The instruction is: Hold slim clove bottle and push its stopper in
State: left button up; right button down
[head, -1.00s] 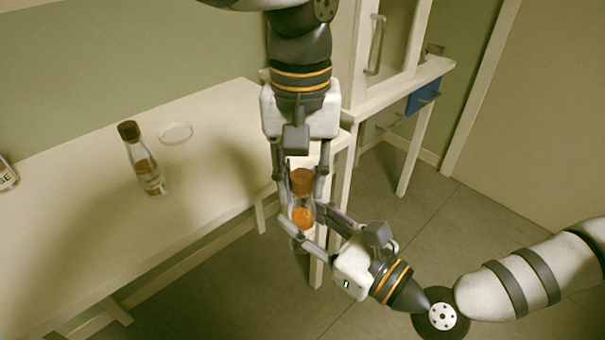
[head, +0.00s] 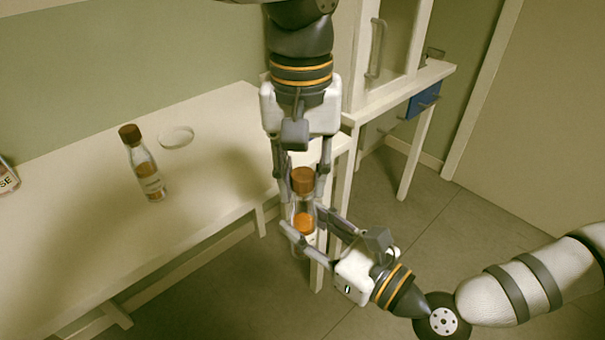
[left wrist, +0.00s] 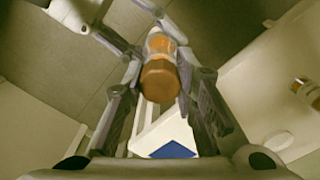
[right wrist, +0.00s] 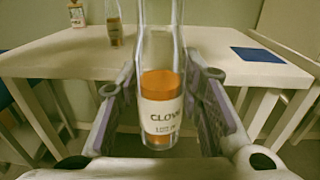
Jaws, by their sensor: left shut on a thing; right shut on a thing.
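The slim clove bottle (head: 304,222) is clear glass with amber contents and a brown stopper (head: 303,181) at its neck. In the right wrist view its label (right wrist: 162,114) reads "CLOV", and its top is out of frame. My right gripper (head: 306,229) is shut on the bottle's body, holding it near upright off the table's front right corner. My left gripper (head: 303,190) comes from above and is shut on the stopper. The stopper (left wrist: 160,78) also shows between its fingers in the left wrist view. How deep the stopper sits is unclear.
A second stoppered bottle (head: 147,170) stands on the white table (head: 215,125) beside a shallow round dish (head: 176,137). A labelled object (head: 6,179) is cut off at the left edge. A cabinet (head: 355,65) stands behind right. Open floor lies below the grippers.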

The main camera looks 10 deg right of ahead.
aim_at(303, 224)
pick_arm(q)
jog(key=shift+f, duration=0.7)
dwell(0.4)
jog(key=shift+f, duration=0.2)
jog(key=shift+c, duration=0.6)
jog(key=shift+c, duration=0.4)
jog(key=shift+s+d+f, duration=0.1)
jog(key=shift+s+f, duration=0.05)
jog(key=shift+f, duration=0.15)
jog(key=shift+d+r+n, duration=0.1)
jog(key=shift+r+n, duration=0.3)
jog(key=shift+r, duration=0.15)
jog(key=shift+w+r, duration=0.15)
jog(key=shift+w, duration=0.05)
dwell(0.3)
jog(key=shift+a+f, duration=0.2)
jog(key=shift+f, duration=0.5)
